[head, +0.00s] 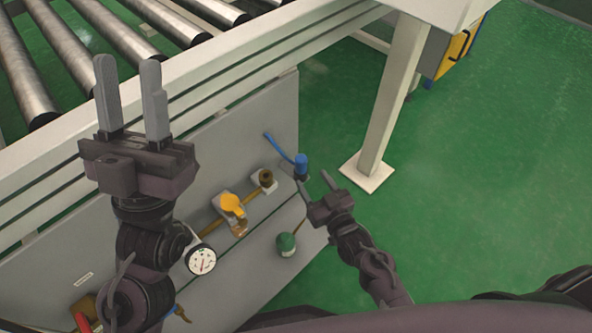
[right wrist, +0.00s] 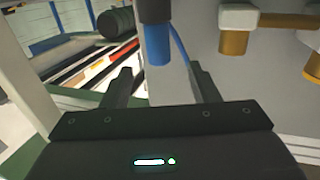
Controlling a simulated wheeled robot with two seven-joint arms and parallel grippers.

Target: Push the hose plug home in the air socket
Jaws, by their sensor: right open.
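A blue cylindrical piece (head: 301,165) with a slim blue strip (head: 279,147) sits at the right edge of the grey panel. I cannot tell for sure whether it is the plug or the socket. In the right wrist view the blue piece (right wrist: 157,46) hangs below a dark part (right wrist: 154,10), beyond and between the fingers. My right gripper (head: 315,183) is open and empty, just below and right of the blue piece in the head view. My left gripper (head: 130,66) is open and empty, raised in front of the conveyor, its fingers pointing up.
The grey panel (head: 225,125) carries a yellow knob (head: 232,205), a brass fitting (head: 266,179), a dial gauge (head: 201,260) and a green cylinder (head: 286,243). A white post (head: 392,100) stands to the right. Conveyor rollers (head: 75,60) lie behind. Green floor (head: 480,190) is free at right.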

